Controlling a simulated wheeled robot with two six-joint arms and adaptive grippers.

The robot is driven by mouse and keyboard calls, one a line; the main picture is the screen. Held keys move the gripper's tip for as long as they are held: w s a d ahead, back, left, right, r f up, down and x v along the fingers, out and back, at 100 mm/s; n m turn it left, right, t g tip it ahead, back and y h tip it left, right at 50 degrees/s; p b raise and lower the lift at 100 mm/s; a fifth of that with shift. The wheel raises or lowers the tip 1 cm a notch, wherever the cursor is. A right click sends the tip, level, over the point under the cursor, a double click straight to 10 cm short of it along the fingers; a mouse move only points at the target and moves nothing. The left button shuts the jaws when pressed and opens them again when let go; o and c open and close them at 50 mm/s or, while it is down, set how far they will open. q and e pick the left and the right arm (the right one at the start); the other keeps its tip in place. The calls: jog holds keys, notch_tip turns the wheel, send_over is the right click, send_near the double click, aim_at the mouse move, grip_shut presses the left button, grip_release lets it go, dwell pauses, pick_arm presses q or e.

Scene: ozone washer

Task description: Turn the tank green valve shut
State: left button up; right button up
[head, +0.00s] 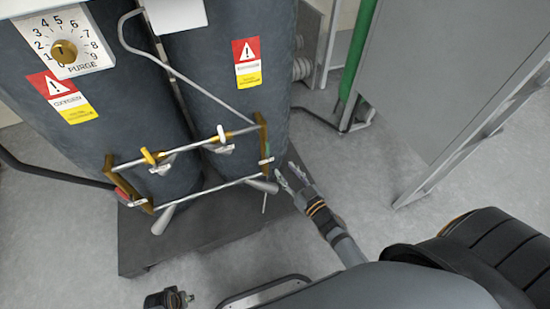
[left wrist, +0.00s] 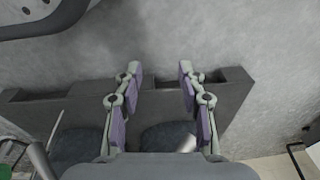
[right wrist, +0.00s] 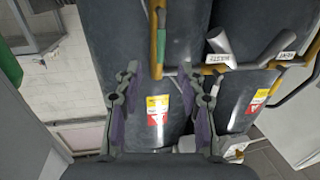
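Two dark grey tanks (head: 120,110) stand on a dark base, with a pipe frame in front of them. The frame's right brass bracket (head: 263,135) carries a small part with green and red on it (head: 266,161), too small to make out as a valve handle. My right gripper (head: 285,173) is open and empty, just right of and below that bracket. The right wrist view shows its spread fingers (right wrist: 161,72), with the brass bracket (right wrist: 155,50) beyond and between them. My left gripper (head: 180,299) is low at the bottom edge; its fingers (left wrist: 160,68) are open and empty.
Yellow and metal levers (head: 150,157) sit on the upper pipe, and grey cones hang below. The dark base (head: 190,240) juts out under the tanks. A grey cabinet panel (head: 440,70) stands at right. The floor between is clear.

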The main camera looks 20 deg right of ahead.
aim_at(269, 150)
jog(key=x, duration=1)
jog(key=shift+a+r, duration=0.1)
jog(key=shift+r, duration=0.2)
jog(key=shift+w, duration=0.35)
pick_arm(q)
jog(key=r, duration=0.1)
jog(key=w+r, duration=0.1)
jog(key=shift+w+d+r, duration=0.1)
jog(key=shift+d+r, duration=0.2)
jog(key=shift+d, duration=0.1)
pick_arm(e)
grip_shut()
